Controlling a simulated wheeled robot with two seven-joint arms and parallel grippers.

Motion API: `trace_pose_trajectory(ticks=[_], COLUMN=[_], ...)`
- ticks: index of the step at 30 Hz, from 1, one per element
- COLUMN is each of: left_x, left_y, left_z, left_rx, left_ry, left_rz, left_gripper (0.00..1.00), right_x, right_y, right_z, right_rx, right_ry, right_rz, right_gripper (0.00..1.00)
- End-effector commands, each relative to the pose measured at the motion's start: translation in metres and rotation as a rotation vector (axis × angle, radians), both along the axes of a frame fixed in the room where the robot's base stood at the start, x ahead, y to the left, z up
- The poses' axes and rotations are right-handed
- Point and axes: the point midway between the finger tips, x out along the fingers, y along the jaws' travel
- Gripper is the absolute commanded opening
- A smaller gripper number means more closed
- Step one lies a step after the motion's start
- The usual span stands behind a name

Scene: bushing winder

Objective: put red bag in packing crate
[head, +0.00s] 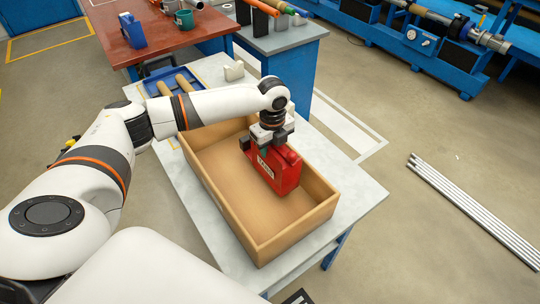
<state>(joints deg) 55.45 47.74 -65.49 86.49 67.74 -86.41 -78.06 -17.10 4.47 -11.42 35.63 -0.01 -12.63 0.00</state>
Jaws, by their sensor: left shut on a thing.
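The red bag (278,169), with a pale label on its side, is upright at the right part of the tan packing crate (228,207). From this angle it appears inside the crate's walls. I cannot tell whether its base touches the crate floor. My left gripper (268,143) is above the bag, pointing down, and is shut on its top. The gripper's fingers are partly hidden against the bag. The rest of the crate floor looks empty. My right gripper is not in view.
The crate stands on a light grey table (349,192). A blue tray (172,83) with wooden rods lies behind it, near a small pale block (234,71). A red-topped table (95,38) stands farther back. Metal bars (470,208) lie on the floor at right.

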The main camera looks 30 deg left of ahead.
Motion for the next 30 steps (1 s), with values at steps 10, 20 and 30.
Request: trace_pose_trajectory(ticks=[10,20,30], left_x=[0.000,0.000,0.000], left_y=[0.000,0.000,0.000], left_z=[-0.037,-0.040,-0.039], left_rx=[0.000,0.001,0.001], left_ry=[0.000,-0.001,-0.001], left_rz=[-0.001,0.000,0.000], left_gripper=[0.13,0.43,0.62], right_x=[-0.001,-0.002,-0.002], right_y=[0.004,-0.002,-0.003], right_z=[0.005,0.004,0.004], right_rx=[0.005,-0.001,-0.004], right_ry=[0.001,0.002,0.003], right_rz=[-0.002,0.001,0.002], right_gripper=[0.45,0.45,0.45])
